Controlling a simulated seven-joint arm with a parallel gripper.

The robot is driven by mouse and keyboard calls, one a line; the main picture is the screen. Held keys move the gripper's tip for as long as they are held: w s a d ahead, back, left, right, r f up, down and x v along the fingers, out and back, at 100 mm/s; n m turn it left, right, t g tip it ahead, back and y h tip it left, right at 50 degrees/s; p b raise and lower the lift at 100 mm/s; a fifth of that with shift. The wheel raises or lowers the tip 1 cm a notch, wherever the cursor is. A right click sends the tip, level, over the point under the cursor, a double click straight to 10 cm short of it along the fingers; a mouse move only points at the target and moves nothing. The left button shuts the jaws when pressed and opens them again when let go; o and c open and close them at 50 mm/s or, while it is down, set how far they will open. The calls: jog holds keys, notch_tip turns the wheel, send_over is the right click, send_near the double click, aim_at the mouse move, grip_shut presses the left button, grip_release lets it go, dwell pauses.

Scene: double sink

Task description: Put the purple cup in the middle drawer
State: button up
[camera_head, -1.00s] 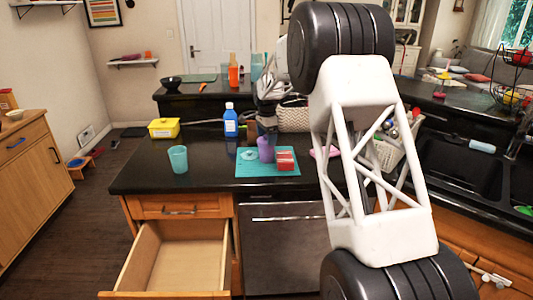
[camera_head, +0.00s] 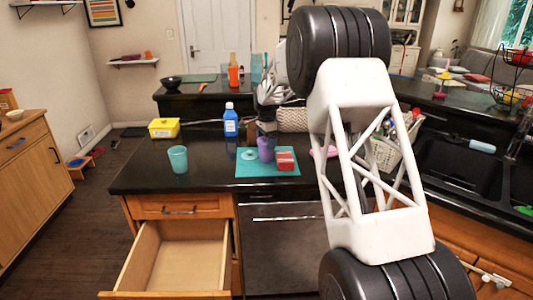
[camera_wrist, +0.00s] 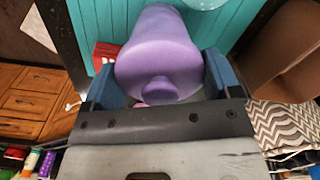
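The purple cup (camera_head: 265,152) stands on the teal mat (camera_head: 247,170) on the dark counter. My gripper (camera_head: 266,130) is over it from above, partly hidden behind my arm. In the wrist view the purple cup (camera_wrist: 160,55) fills the space between the two blue fingers of my gripper (camera_wrist: 162,78). The fingers lie close along both sides of it; whether they press on it cannot be told. The drawer (camera_head: 178,255) below the counter's left end is pulled out and looks empty. A closed drawer front (camera_head: 180,207) is above it.
A red block (camera_head: 285,160) is right beside the cup on the mat. A teal cup (camera_head: 178,159), a blue bottle (camera_head: 230,120) and a yellow box (camera_head: 164,128) stand to the left and behind. A white basket (camera_head: 392,150) is to the right. The counter's front left is clear.

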jog(key=c, duration=0.4)
jog(key=shift+r, duration=1.65)
jog(key=shift+s+r, duration=0.15)
jog(key=shift+s, duration=0.1)
jog(key=s, duration=0.5)
jog(key=s+d+r, duration=0.1)
jog(key=s, duration=0.4)
jog(key=s+d, duration=0.1)
jog(key=s, duration=0.4)
jog(key=shift+s+r, duration=0.2)
